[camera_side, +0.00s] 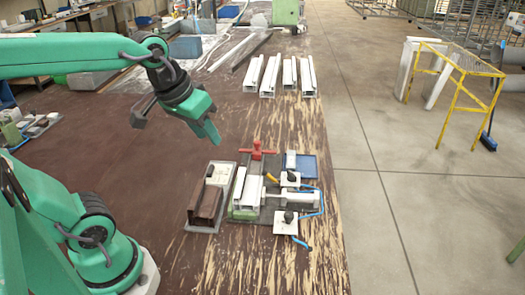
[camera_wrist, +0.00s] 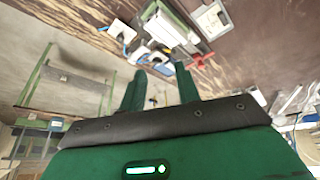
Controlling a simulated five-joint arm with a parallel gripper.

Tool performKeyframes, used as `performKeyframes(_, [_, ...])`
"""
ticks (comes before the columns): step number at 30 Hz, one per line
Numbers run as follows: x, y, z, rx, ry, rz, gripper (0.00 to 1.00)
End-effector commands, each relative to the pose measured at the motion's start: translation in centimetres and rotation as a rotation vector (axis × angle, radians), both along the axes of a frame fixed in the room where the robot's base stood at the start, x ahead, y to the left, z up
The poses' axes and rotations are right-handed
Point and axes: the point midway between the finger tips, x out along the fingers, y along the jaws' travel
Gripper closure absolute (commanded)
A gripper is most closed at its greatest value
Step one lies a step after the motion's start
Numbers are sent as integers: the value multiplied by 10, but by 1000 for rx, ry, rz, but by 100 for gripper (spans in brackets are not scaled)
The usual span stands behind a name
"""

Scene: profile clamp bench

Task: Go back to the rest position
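My gripper (camera_side: 208,128) hangs in the air above the bench, up and left of the clamp fixture in the side view. In the wrist view my gripper (camera_wrist: 160,70) shows two green fingers standing apart with nothing held between them. The clamp fixture (camera_side: 272,214) sits on the bench below, with a white profile (camera_side: 247,190) lying in it. A red clamp part (camera_side: 258,150) stands at its far end; it also shows in the wrist view (camera_wrist: 203,61).
A brown block (camera_side: 205,203) on a grey plate stands left of the fixture. A blue tray (camera_side: 308,166) lies at its far right. Several white profiles (camera_side: 280,76) lie farther back on the bench. A yellow frame (camera_side: 455,95) stands on the floor at right. The bench directly beneath my gripper looks clear.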

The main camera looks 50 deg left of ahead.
Motion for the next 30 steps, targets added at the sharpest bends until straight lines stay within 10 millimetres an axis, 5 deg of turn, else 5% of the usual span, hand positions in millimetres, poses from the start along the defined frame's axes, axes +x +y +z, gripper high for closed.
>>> performKeyframes(9, [-38,-11,-18,65,-56,-169,68])
performKeyframes(30, [-42,-12,-21,74,-62,-192,68])
